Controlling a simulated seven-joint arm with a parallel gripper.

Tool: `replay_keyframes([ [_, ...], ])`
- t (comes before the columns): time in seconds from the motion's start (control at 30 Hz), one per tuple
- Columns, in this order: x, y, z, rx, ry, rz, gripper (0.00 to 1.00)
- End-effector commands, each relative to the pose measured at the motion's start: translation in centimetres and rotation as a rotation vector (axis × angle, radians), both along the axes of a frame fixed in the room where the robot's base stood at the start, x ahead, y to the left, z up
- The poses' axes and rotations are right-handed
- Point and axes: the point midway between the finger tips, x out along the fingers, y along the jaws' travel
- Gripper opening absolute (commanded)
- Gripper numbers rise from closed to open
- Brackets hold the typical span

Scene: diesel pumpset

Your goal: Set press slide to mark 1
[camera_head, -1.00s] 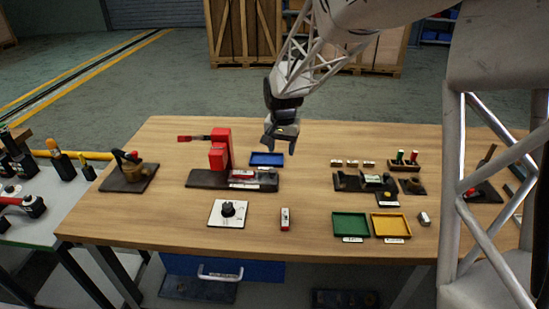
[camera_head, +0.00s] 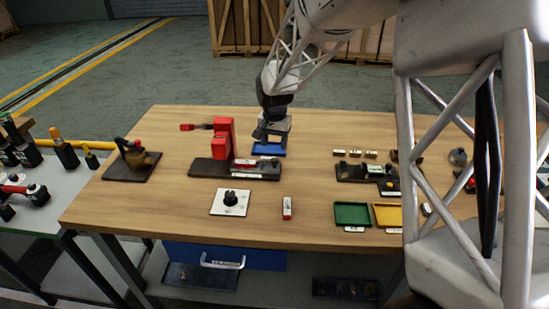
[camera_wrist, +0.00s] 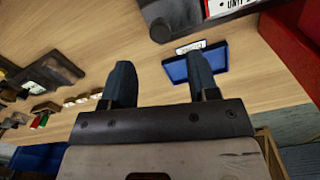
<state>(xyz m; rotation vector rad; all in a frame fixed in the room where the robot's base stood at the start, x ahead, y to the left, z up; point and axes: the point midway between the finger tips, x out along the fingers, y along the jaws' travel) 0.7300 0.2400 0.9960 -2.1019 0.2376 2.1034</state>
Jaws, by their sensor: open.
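The red press (camera_head: 222,140) stands on a dark base (camera_head: 205,169) left of the table's middle, with a red lever reaching left. A small red and white labelled part (camera_head: 243,163), possibly the slide, sits on the base; its mark cannot be read. In the wrist view the dark base edge (camera_wrist: 185,22) is at the top and red press body (camera_wrist: 292,40) at the right. My gripper (camera_head: 270,136) is open and empty, just right of the press, above or behind the blue tray (camera_head: 267,150). Its two fingers (camera_wrist: 162,80) point toward the table in the wrist view.
A dial plate (camera_head: 216,208) and a red and white block (camera_head: 287,208) lie in front of the press. Green (camera_head: 352,214) and yellow (camera_head: 386,214) trays and a dark fixture (camera_head: 350,174) are to the right. A valve on a plate (camera_head: 130,168) stands left.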

Motion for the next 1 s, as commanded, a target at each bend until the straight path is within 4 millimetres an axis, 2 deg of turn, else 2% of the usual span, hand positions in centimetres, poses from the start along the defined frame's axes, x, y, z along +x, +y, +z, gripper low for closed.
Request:
replay_keyframes([
  [0.53, 0.0, 0.0, -6.0, 0.000, 0.001, 0.000, 0.55],
  [0.7, 0.0, 0.0, -6.7, 0.000, 0.000, 0.000, 0.55],
  [1.0, 0.0, 0.0, -6.8, 0.000, -0.001, 0.000, 0.55],
])
